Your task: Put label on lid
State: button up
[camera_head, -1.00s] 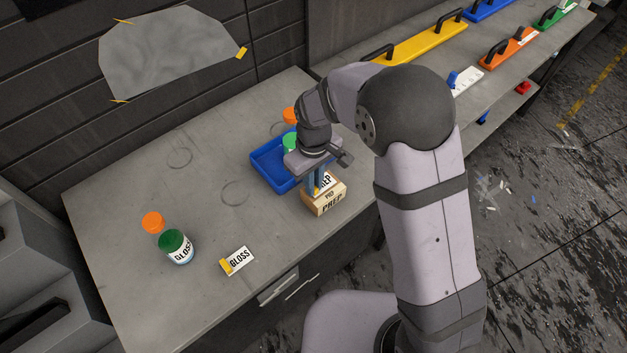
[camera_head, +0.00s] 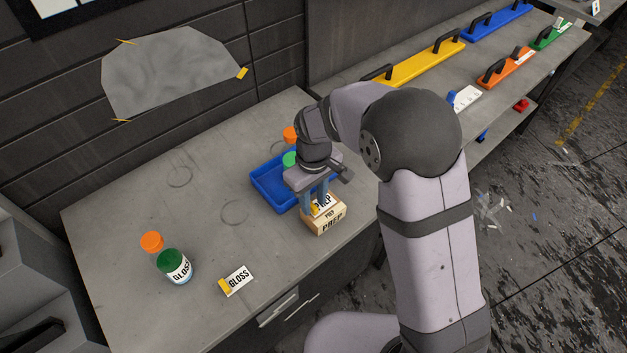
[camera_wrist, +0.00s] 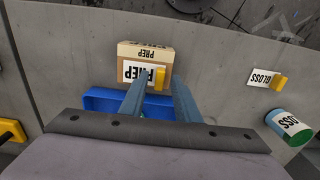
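A tan box (camera_head: 323,228) marked PREP stands at the bench's front edge, and its front shows in the wrist view (camera_wrist: 146,52). A white PREP label (camera_wrist: 139,72) with a yellow tab (camera_wrist: 162,77) lies on the box's top. It shows partly behind the fingers in the head view (camera_head: 324,204). My gripper (camera_head: 315,205) is over the box top, pointing down. In the wrist view its two fingers (camera_wrist: 158,84) are spread apart, with the tab in the gap and neither finger visibly pressing it. A separate lid cannot be made out.
A blue tray (camera_head: 268,187) with a green-capped item (camera_head: 290,159) lies behind the box. A GLOSS label (camera_head: 237,281) and green-capped GLOSS jar (camera_head: 175,268) are at left, with an orange-capped item (camera_head: 152,241). The bench's middle is clear.

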aim_at(314, 206)
notch_tip(314, 206, up, 11)
jog(key=b, duration=0.2)
jog(key=shift+f, duration=0.15)
jog(key=s+d+f+m, duration=0.3)
jog(key=s+d+m, duration=0.1)
jog(key=s+d, duration=0.3)
jog(key=s+d+f+m, duration=0.4)
jog(key=s+d, duration=0.4)
jog(key=d, duration=0.4)
jog(key=shift+s+d+f+m, duration=0.2)
jog(key=shift+s+d+m, duration=0.1)
jog(key=shift+m, duration=0.2)
